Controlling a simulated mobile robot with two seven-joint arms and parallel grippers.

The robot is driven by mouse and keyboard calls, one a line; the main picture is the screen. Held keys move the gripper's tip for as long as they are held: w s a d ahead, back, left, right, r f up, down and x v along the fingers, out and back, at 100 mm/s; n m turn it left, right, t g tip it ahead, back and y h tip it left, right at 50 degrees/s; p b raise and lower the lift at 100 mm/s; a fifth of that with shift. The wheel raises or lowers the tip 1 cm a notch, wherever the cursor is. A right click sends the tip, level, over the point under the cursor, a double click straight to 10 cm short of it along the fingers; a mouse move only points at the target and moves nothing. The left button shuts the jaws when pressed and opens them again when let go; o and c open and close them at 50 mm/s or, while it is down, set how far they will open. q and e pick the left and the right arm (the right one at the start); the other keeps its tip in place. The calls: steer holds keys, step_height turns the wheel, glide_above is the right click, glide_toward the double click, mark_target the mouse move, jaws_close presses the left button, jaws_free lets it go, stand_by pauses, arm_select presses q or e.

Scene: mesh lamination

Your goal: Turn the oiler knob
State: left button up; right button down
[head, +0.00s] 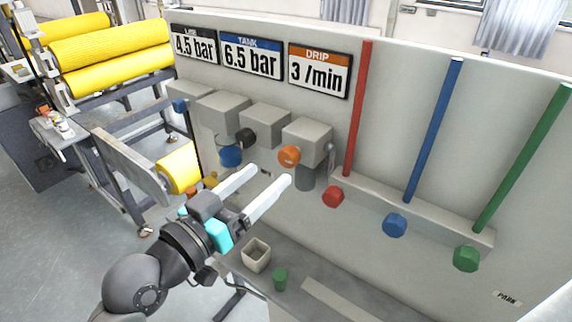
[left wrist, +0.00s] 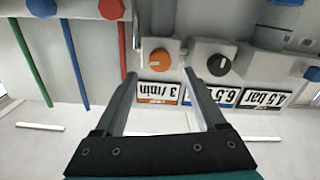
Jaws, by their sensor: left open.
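The orange knob (head: 289,156), which I take for the oiler knob, sits on the front of a grey box (head: 308,138) under the DRIP sign (head: 319,71) reading 3 /min. A dark grey cylinder hangs below that box. My left gripper (head: 270,175) is open and empty, its two pale fingers pointing toward the panel just below and left of the orange knob. In the left wrist view, which looks upside down, the orange knob (left wrist: 159,57) appears between and just beyond the fingertips, apart from both. My right gripper is not in view.
Red (head: 333,196), blue (head: 395,225) and green (head: 466,258) knobs stand to the right under coloured pipes. A small open box (head: 256,255) and a green cylinder (head: 280,278) stand below.

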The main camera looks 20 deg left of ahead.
mark_target(285, 160)
arm_select(q)
steer(key=shift+x, duration=3.55)
steer(key=shift+c, duration=0.3)
jaws_close()
